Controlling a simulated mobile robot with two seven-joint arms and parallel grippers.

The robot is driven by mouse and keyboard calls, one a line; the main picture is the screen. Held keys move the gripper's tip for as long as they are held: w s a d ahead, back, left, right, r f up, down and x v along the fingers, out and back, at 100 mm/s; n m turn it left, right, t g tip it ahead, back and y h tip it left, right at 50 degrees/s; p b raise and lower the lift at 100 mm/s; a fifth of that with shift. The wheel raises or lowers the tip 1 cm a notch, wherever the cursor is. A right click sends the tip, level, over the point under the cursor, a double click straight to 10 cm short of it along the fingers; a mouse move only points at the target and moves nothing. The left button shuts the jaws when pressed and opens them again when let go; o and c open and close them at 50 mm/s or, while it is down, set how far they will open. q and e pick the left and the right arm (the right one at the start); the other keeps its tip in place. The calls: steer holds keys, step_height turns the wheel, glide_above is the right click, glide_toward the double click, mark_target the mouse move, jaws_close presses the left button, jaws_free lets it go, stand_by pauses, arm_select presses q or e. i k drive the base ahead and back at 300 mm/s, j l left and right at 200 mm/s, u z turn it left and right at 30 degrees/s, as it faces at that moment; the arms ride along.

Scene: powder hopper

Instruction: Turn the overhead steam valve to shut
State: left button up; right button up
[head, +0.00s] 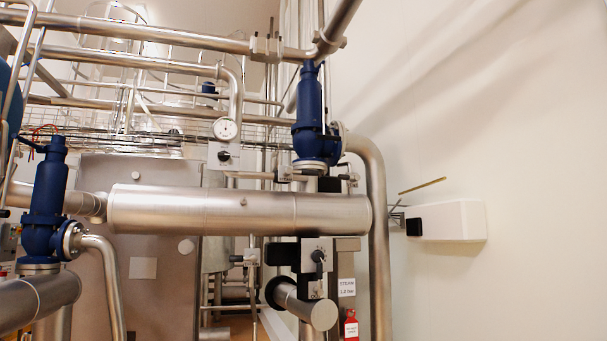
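A tall blue valve body (317,130) stands high on the pipework right of centre. A second blue valve (45,205) is at the left, lower down. A small grey box with a black handle (318,258) sits below the large horizontal silver pipe. A white label (346,288), with small print that seems to read steam and 1.0 bar, is beside it. I cannot tell for sure which of these is the overhead steam valve. Neither of my grippers is in view.
A large silver pipe (240,210) crosses the middle. A vertical pipe (378,260) runs down beside the wall. A white box with a black end (448,221) and a thin brass-coloured rod (422,186) are at the right. The wall (530,120) is otherwise bare.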

mark_target(288, 171)
steer(key=i+l+u, duration=0.1)
steer(key=u, duration=0.4)
steer(key=i+l+u, duration=0.1)
steer(key=u, duration=0.35)
steer(key=i+l+u, duration=0.25)
steer(key=l, duration=0.15)
steer(key=l+u, duration=0.2)
steer(key=l, duration=0.25)
steer(key=i+l, duration=0.1)
steer(key=l, duration=0.35)
steer(key=i+l+u, duration=0.1)
steer(key=l, duration=0.4)
steer(key=i+l, duration=0.15)
steer(key=l, duration=0.3)
steer(key=u, duration=0.05)
